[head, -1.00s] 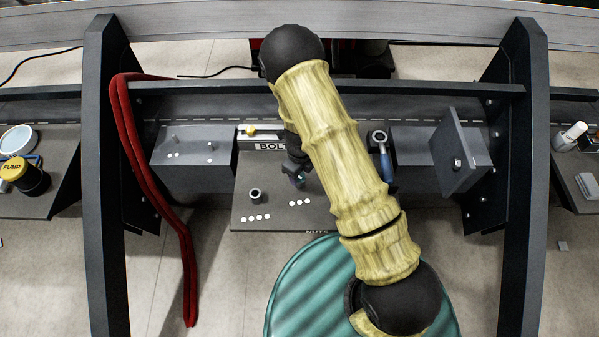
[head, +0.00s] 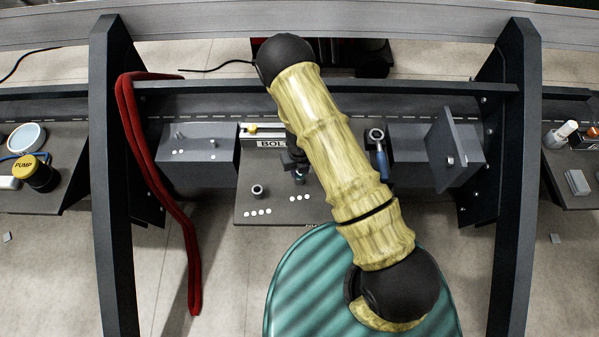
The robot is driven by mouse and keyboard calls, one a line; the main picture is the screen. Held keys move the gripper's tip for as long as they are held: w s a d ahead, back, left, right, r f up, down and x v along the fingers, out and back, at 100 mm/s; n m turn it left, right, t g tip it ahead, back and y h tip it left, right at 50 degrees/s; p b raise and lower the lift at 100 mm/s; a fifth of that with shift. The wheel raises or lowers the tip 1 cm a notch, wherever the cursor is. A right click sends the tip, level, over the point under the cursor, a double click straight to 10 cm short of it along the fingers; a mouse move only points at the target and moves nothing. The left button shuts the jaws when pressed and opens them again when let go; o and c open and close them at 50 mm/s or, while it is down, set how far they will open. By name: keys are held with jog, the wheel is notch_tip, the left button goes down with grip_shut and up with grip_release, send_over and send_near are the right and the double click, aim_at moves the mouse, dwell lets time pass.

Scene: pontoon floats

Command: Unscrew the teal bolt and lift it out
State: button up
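A small teal bolt (head: 299,177) shows just below my gripper (head: 294,163), over the grey board in the middle of the bench. It is tiny in the head view, and I cannot tell whether it is in its hole or clear of the board. My gripper points down, partly hidden by my own arm. Its fingers are too small and dark to show whether they are open or shut, or whether they touch the bolt.
The grey board (head: 245,211) carries a short dark socket (head: 257,191) and white dots. A BOLT label (head: 272,143) lies behind. A blue-handled tool (head: 381,160) is to the right. A red hose (head: 188,240) hangs at the left. Dark posts (head: 112,200) flank the bench.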

jog(key=n, duration=0.4)
jog(key=shift+n+b, duration=0.4)
jog(key=n, duration=0.4)
jog(key=shift+b, duration=0.3)
jog(key=n, duration=0.3)
jog(key=n, duration=0.2)
jog(key=shift+n+b, duration=0.3)
jog(key=n, duration=0.4)
jog(key=shift+n, duration=0.4)
jog(key=n+b, duration=0.1)
jog(key=n, duration=0.3)
jog(key=shift+r+n, duration=0.15)
jog(key=shift+n, duration=0.25)
